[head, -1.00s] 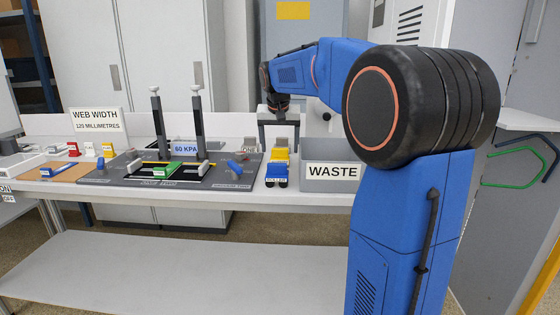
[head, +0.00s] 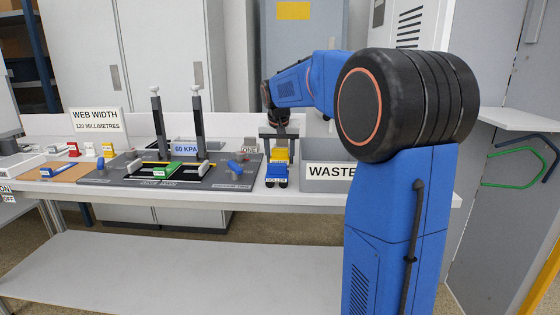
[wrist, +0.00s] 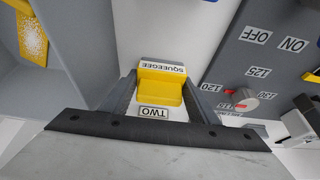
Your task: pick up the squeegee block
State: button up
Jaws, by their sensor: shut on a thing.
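The squeegee block (wrist: 160,88) is yellow with a white SQUEEGEE label. In the wrist view it sits between the two dark fingers of my gripper (wrist: 157,84), which is shut on it. In the head view the yellow block (head: 281,156) shows under my gripper (head: 280,148), just behind the blue roller block (head: 277,171). The fingertips are hard to make out there. I cannot tell whether the block is clear of the surface below it. A small TWO label (wrist: 154,113) shows near the block in the wrist view.
The grey WASTE bin (head: 318,182) stands close on the right. The dark station board (head: 225,178), with two upright posts, lies to the left. A WEB WIDTH sign (head: 97,120) stands farther left. The wrist view shows a dial panel (wrist: 262,70) on the right.

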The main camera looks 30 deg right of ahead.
notch_tip(320, 180, up, 10)
jog(key=shift+r, duration=0.1)
dwell(0.5)
jog(key=o, duration=0.5)
jog(key=shift+c, duration=1.2)
